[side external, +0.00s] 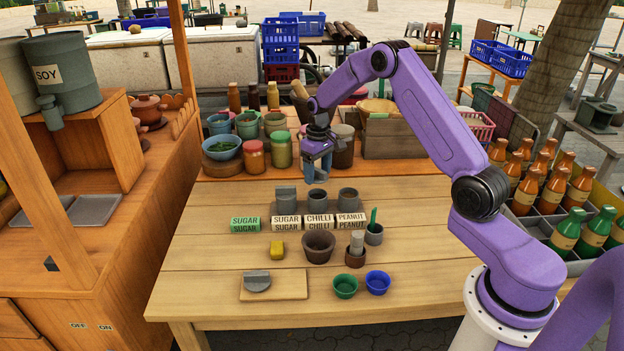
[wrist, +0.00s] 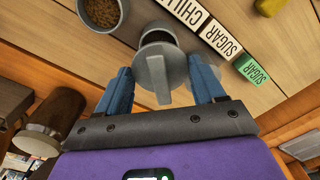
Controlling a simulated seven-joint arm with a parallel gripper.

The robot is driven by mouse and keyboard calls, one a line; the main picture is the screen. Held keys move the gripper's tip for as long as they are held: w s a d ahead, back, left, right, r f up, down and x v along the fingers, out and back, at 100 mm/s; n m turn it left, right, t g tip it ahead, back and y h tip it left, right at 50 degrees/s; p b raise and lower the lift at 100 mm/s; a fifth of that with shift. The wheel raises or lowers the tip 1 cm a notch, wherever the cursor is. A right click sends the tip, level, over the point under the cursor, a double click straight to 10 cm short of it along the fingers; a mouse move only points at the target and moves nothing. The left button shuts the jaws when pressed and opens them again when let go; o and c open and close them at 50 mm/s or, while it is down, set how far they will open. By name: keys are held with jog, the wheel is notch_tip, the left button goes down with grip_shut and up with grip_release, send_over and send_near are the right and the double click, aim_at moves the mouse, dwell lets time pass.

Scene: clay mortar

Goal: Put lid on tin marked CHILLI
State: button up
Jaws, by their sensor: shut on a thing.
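My gripper (side external: 317,172) is above the row of grey tins, over the middle one. In the wrist view its blue fingers (wrist: 161,66) are shut on a round grey lid (wrist: 172,72) with a straight bar handle. The CHILLI tin (side external: 318,204) stands open behind the white CHILLI label (side external: 320,221). In the wrist view the lid is above this tin (wrist: 158,37) and hides part of its mouth; I cannot tell the exact gap. The CHILLI label (wrist: 188,8) lies beside the tin there.
The SUGAR tin (side external: 286,204) to the left has a grey plate-like top. The PEANUT tin (side external: 348,200) to the right is open, with brown contents. A clay mortar (side external: 318,247), yellow block (side external: 277,250) and cutting board (side external: 288,285) are in front. Jars (side external: 254,158) stand behind.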

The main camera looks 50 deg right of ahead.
jog(key=shift+f, duration=2.35)
jog(key=shift+f, duration=0.45)
jog(key=o, duration=1.1)
jog(key=shift+o, duration=0.2)
jog(key=shift+r, duration=0.15)
jog(key=shift+r, duration=3.35)
jog(key=shift+r, duration=0.15)
jog(key=shift+r, duration=2.4)
